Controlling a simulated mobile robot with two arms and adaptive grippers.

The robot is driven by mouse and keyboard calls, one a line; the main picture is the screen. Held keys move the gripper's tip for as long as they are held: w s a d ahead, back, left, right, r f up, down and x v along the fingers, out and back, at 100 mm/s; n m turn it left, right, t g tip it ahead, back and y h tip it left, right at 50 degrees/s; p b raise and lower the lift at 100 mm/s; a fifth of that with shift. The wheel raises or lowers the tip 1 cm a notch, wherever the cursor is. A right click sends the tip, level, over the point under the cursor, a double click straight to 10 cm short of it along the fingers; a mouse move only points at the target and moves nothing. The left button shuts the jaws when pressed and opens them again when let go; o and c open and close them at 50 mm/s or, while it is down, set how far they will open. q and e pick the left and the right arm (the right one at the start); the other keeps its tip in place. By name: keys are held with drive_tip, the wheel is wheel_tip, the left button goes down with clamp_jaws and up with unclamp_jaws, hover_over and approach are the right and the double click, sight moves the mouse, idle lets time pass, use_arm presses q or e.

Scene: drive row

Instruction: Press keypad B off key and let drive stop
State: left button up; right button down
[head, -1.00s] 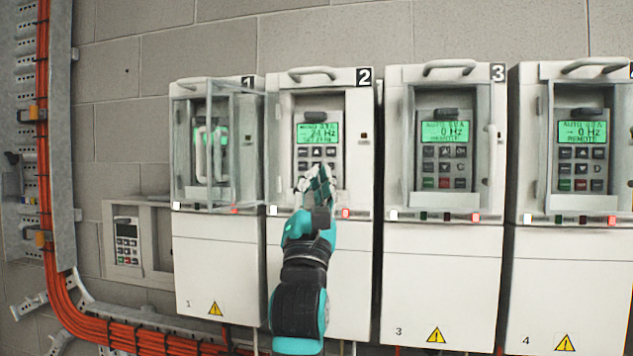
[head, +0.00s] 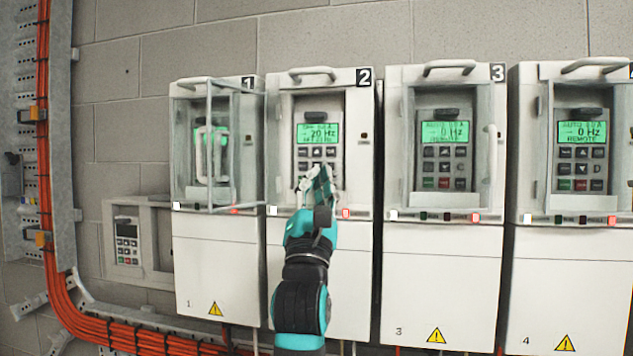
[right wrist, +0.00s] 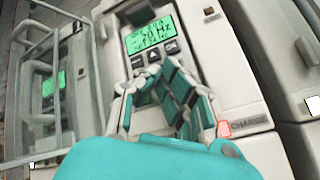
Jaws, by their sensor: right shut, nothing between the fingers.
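Drive 2 (head: 350,260) has a keypad (head: 319,150) with a lit green display (head: 318,133) that reads about 20 Hz; its small text is hard to read. The keypad letter is hidden. My right gripper (head: 318,172) is shut and empty, its fingertips over the lower keys of this keypad and hiding them. In the right wrist view the fingers (right wrist: 155,80) lie just below the upper key row, under the lit display (right wrist: 152,38). I cannot tell whether a fingertip touches a key. My left gripper is not in view.
Drive 1 (head: 215,260), to the left, has a clear cover (head: 235,140) standing out near my arm. Drive 3 (head: 440,270) and drive 4 (head: 570,280) read 0 Hz. A spare keypad (head: 127,242) sits lower left beside orange cables (head: 60,270).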

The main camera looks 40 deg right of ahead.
drive_tip(key=shift+a, duration=0.1)
drive_tip(key=shift+s+a, duration=0.5)
drive_tip(key=shift+a, duration=0.05)
drive_tip(key=shift+s+a+b, duration=0.3)
drive_tip(key=shift+s+a, duration=1.3)
drive_tip(key=shift+a, duration=0.25)
drive_tip(key=shift+f, duration=0.1)
idle(0.3)
